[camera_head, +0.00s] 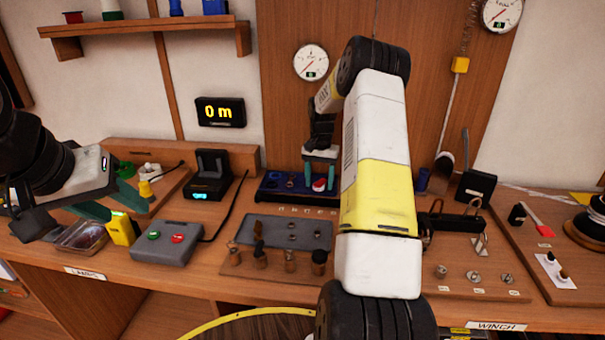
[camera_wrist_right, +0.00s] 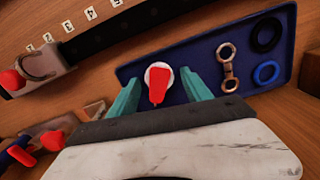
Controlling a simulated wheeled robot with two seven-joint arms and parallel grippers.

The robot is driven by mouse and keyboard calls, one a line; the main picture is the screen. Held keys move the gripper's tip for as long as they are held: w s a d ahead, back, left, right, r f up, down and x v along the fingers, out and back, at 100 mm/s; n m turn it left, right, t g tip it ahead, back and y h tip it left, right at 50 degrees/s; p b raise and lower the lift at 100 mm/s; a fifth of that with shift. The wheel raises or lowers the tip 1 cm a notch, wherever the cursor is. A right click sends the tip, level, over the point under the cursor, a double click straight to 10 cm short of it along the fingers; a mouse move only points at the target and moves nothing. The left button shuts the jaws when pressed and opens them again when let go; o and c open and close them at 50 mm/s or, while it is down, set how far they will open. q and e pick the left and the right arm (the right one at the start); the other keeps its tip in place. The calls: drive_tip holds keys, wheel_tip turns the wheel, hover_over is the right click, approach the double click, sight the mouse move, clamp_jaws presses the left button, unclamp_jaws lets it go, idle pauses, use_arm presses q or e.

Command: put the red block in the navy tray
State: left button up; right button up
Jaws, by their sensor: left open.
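The red block (camera_wrist_right: 157,86), red with a round white part, is over the end of the navy tray (camera_wrist_right: 291,50) in the right wrist view and appears to lie in it. It also shows in the head view (camera_head: 319,185), at the right part of the navy tray (camera_head: 262,196). My right gripper (camera_head: 320,180) is above that end of the tray; its teal fingers (camera_wrist_right: 160,92) stand apart on both sides of the block, with visible gaps. My left gripper (camera_head: 112,202) is open and empty at the left, near a yellow item.
A grey button box (camera_head: 168,242) and a board with several small fittings (camera_head: 230,258) lie in front. A dark rail with a hook (camera_wrist_right: 40,62) is beside the tray.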

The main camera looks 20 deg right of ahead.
sight(319, 182)
drive_tip(key=shift+r, duration=0.15)
wheel_tip(319, 182, up, 12)
drive_tip(key=s+a+r+n+t, duration=0.2)
drive_tip(key=s+a+r, duration=0.3)
drive_tip(key=r, duration=0.4)
drive_tip(key=s+a+r+n+t, duration=0.2)
drive_tip(key=s+a+r, duration=0.4)
drive_tip(key=s, duration=0.4)
drive_tip(key=s+a+f+n+t+y, duration=0.1)
drive_tip(key=s+a, duration=0.2)
drive_tip(key=s, duration=0.6)
drive_tip(key=s+a+n+t+y, duration=0.1)
drive_tip(key=s+a, duration=0.3)
drive_tip(key=s, duration=0.5)
drive_tip(key=shift+s+f+n+t, duration=0.3)
drive_tip(key=shift+s+f+n, duration=0.1)
drive_tip(key=shift+n, duration=0.3)
